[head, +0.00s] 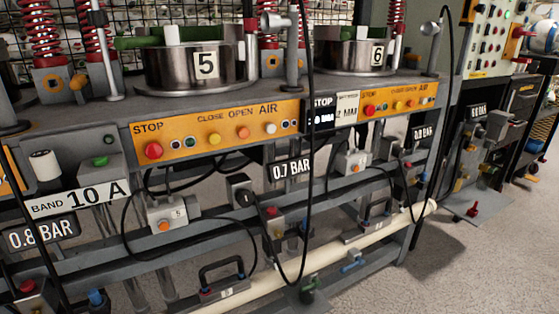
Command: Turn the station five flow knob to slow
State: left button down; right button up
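Station five shows its number plate (205,65) on a steel drum (165,72). Below it is an orange panel (215,130) marked STOP, CLOSE, OPEN and AIR. A dark box with a round black knob (241,191) sits under the panel, left of the 0.7 BAR sign (291,169). A small grey box (168,213) marked 5 with an orange button is lower left. No flow or slow marking is readable, so I cannot tell which control is the flow knob or its setting. Neither of my grippers is in view.
Black cables hang in loops before the frame, one (309,150) passing right of the 0.7 BAR sign. A cream pipe (330,259) runs low along the front. Station six's drum (345,58) stands right. Open floor (450,265) lies at lower right.

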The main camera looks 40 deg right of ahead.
aim_at(278, 234)
jog(key=z, duration=1.15)
